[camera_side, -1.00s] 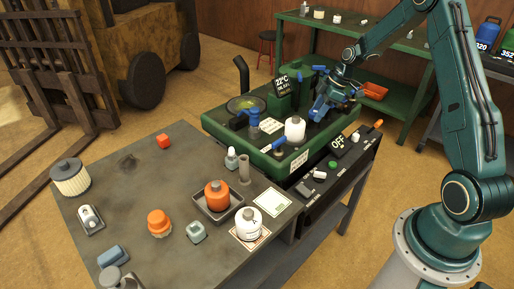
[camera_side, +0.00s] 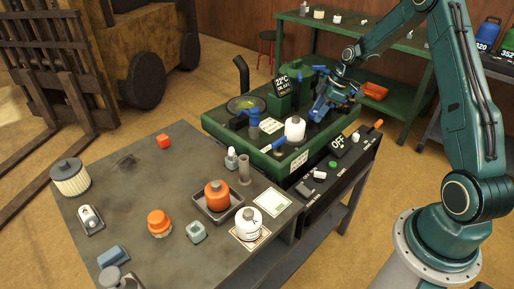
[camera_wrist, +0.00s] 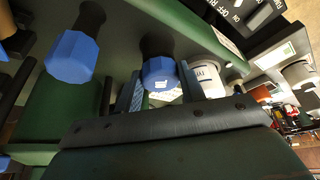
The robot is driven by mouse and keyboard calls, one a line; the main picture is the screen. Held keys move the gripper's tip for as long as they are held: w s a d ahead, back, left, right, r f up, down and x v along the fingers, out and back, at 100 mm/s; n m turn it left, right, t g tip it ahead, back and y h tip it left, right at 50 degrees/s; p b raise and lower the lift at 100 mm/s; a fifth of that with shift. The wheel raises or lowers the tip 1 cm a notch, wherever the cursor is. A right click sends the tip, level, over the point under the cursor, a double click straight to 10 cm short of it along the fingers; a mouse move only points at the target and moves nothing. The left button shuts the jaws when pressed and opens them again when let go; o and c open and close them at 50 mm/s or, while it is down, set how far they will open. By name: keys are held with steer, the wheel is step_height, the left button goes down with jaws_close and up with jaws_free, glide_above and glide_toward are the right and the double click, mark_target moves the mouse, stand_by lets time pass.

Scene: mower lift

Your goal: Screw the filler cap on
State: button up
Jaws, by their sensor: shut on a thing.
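My gripper (camera_side: 322,108) is at the right part of the green mower deck (camera_side: 287,165), pointing down. In the wrist view my gripper (camera_wrist: 161,82) is shut on a blue faceted cap (camera_wrist: 160,74), one finger on each side. The cap lies in line with a dark neck or stem; I cannot tell whether its threads are engaged. In the side view the cap is hard to separate from my blue-toned fingers.
A similar blue knob (camera_wrist: 72,57) is left of the cap. A white container (camera_side: 294,129) stands on the deck close to my gripper. A switch panel (camera_side: 338,143) lies in front.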

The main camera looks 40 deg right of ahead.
steer(key=o, duration=1)
steer(key=shift+o, duration=0.2)
steer(key=shift+r, duration=0.15)
steer(key=shift+r, duration=3.9)
